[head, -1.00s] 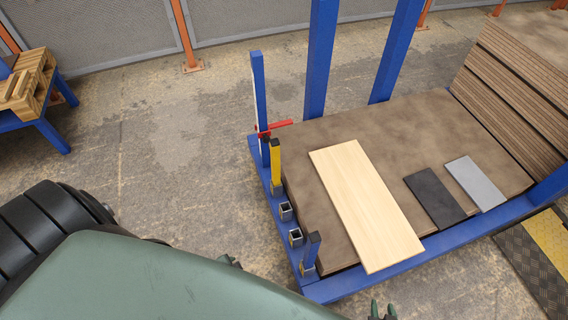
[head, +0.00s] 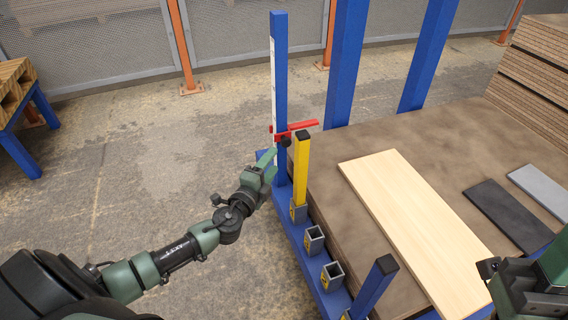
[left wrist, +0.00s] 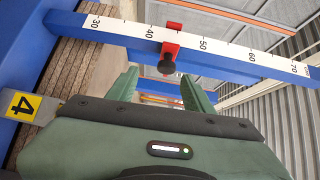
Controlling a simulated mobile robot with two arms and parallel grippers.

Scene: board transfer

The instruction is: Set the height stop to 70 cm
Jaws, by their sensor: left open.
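The red height stop (head: 292,131) is on the blue upright post (head: 279,70) at the left corner of the platform. In the left wrist view the stop (left wrist: 171,42) sits on the white scale (left wrist: 232,50), between the 40 and 50 marks, roughly mid-way. Its black knob (left wrist: 166,67) faces my left gripper. My left gripper (head: 268,157) is just below and left of the stop. In the left wrist view its open fingers (left wrist: 160,77) lie on either side of the knob, with visible gaps. My right gripper (head: 503,285) is partly in view at the lower right; its jaws are unclear.
A yellow post (head: 301,165) stands close to the right of the stop's post. Empty square sockets (head: 314,240) and a short blue post (head: 374,285) line the platform edge. A pale board (head: 410,220) and a dark board (head: 508,215) lie on the brown platform top.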

